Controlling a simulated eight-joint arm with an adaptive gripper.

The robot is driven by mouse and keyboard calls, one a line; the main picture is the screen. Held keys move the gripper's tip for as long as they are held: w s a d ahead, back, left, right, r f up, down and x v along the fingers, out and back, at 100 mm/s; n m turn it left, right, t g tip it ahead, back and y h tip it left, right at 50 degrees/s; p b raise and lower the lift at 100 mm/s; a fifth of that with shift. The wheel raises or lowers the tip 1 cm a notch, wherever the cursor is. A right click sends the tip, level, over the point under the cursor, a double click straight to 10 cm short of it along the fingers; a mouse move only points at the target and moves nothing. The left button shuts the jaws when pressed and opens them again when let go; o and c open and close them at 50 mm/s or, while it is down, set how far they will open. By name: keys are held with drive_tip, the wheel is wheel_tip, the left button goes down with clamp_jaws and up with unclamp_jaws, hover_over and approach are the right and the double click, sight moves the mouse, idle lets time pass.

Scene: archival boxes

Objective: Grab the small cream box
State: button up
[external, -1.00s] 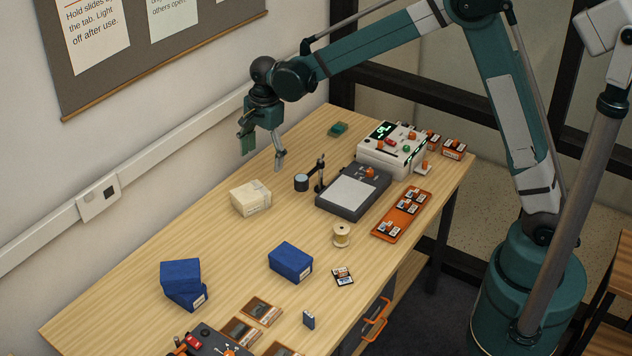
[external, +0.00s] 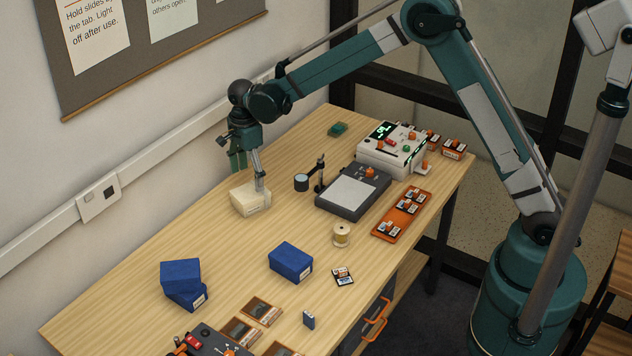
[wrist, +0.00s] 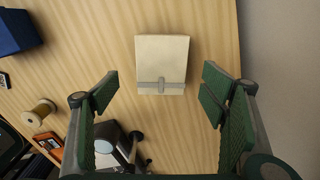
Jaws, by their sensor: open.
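The small cream box (external: 247,203) lies on the wooden table near the wall in the external view. In the wrist view the cream box (wrist: 162,62) is upper centre, with a grey band and clasp near its lower edge. My gripper (external: 248,178) is open above the box in the external view, its near finger overlapping the box's top right in the picture. In the wrist view the green finger pads of my gripper (wrist: 160,95) are spread wide, left and right of the box, with gaps on both sides. I cannot tell the exact height between fingertips and box.
A magnifier stand (external: 317,180) and a dark light-table unit (external: 353,190) stand just right of the box. Blue boxes (external: 290,262) and a spool (external: 341,235) are nearer the front. The wall runs close along the left. Bare table surrounds the cream box.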

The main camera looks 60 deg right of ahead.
sight(250, 191)
drive_tip(key=shift+f, duration=1.25)
drive_tip(key=shift+w+f+b, duration=0.15)
drive_tip(key=shift+f+b, duration=0.25)
drive_tip(key=shift+f, duration=2.2)
drive_tip(key=c, duration=1.1)
drive_tip(key=shift+c, duration=0.2)
drive_tip(key=shift+r+p, duration=0.45)
drive_tip(key=shift+r, duration=4.55)
